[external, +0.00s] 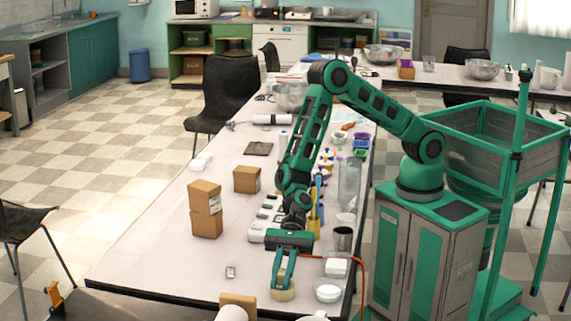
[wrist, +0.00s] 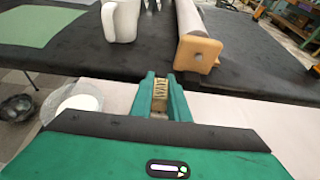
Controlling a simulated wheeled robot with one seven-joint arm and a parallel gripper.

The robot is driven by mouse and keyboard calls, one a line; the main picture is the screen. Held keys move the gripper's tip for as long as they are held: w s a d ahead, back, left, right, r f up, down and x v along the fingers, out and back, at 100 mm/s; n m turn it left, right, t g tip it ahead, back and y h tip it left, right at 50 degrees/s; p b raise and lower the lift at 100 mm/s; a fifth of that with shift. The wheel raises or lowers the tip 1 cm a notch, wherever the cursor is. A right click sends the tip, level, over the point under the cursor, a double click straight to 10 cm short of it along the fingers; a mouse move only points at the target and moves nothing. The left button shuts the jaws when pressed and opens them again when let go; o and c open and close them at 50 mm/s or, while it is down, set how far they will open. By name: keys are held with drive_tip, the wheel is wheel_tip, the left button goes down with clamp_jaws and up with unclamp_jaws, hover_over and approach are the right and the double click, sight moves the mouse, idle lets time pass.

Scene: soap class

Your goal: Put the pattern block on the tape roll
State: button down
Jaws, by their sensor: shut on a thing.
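My gripper (external: 283,284) points down at the near end of the long white table. In the external view the fingers mostly hide the block. The tan tape roll (external: 283,295) lies on the table directly at the fingertips, partly covered by them. I cannot tell whether the block touches the roll or is just above it.
White bowls (external: 328,291) and a metal cup (external: 342,238) stand right of my gripper. Cardboard boxes (external: 205,222) stand farther left. A dark table with a white mug (wrist: 121,20) and a wood-ended roll (wrist: 197,52) adjoins the near edge. The table left of my gripper is mostly clear.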

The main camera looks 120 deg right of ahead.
drive_tip(key=shift+f, duration=0.15)
drive_tip(key=c, duration=1.7)
unclamp_jaws()
drive_tip(key=v, duration=0.5)
wheel_tip(320, 180, up, 7)
drive_tip(key=shift+r, duration=0.1)
drive_tip(key=shift+s, duration=0.1)
